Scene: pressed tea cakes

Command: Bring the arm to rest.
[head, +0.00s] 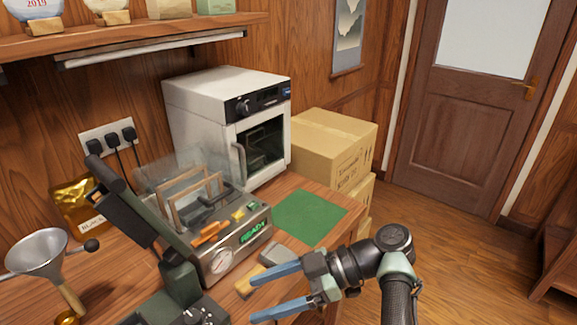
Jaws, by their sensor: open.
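My gripper (268,292) is open, with two blue fingers pointing left at the front right of the wooden counter. The space between the fingers looks empty. My dark arm enters from the bottom right and bends at the wrist above the counter's right edge. A small wooden-handled item with a grey block (276,254) lies just behind the upper finger. I cannot tell from this view whether the finger touches it.
A metal machine (226,258) with a green READY display stands left of my gripper. A green mat (311,217) lies bare behind it. A white oven (199,105), cardboard boxes (318,147) and a funnel (38,254) stand around.

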